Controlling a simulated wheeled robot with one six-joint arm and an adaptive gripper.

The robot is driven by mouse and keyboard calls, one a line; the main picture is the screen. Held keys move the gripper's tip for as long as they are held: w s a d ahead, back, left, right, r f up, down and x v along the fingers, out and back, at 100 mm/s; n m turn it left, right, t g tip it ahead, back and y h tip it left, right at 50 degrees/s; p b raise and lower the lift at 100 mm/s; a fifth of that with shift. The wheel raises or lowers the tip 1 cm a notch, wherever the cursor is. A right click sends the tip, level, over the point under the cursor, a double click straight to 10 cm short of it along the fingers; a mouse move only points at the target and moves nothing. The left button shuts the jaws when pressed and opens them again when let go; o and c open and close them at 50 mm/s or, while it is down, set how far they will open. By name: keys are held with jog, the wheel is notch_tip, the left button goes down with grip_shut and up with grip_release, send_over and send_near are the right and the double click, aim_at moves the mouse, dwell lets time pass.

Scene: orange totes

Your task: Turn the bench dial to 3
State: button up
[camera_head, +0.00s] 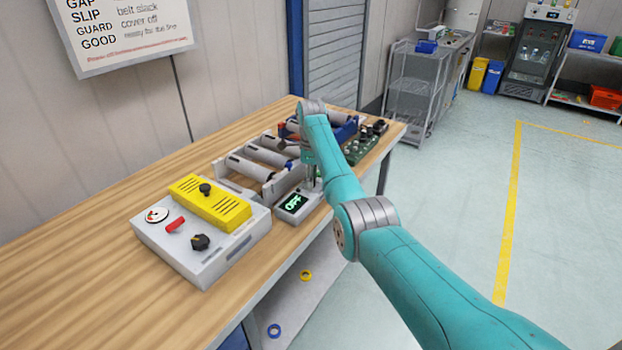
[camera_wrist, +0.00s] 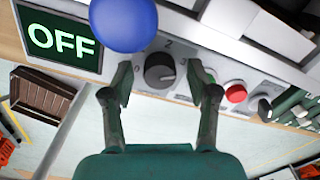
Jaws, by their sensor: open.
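The bench dial (camera_wrist: 160,72) is a round dark grey knob on a light panel, in the upper middle of the wrist view. A display (camera_wrist: 60,40) left of the dial reads OFF. It also shows in the head view (camera_head: 293,203). There my arm hides the dial and most of my gripper.
A red button (camera_wrist: 236,93) is right of the dial, and a blue ball (camera_wrist: 123,22) is above it. A grey box (camera_head: 190,262) with a yellow cover (camera_head: 222,211) and another black knob (camera_head: 200,242) stands left. Rollers (camera_head: 250,167) lie behind. The bench's left end is clear.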

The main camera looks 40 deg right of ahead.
notch_tip(320, 180, up, 12)
dwell(0.6)
dwell(0.4)
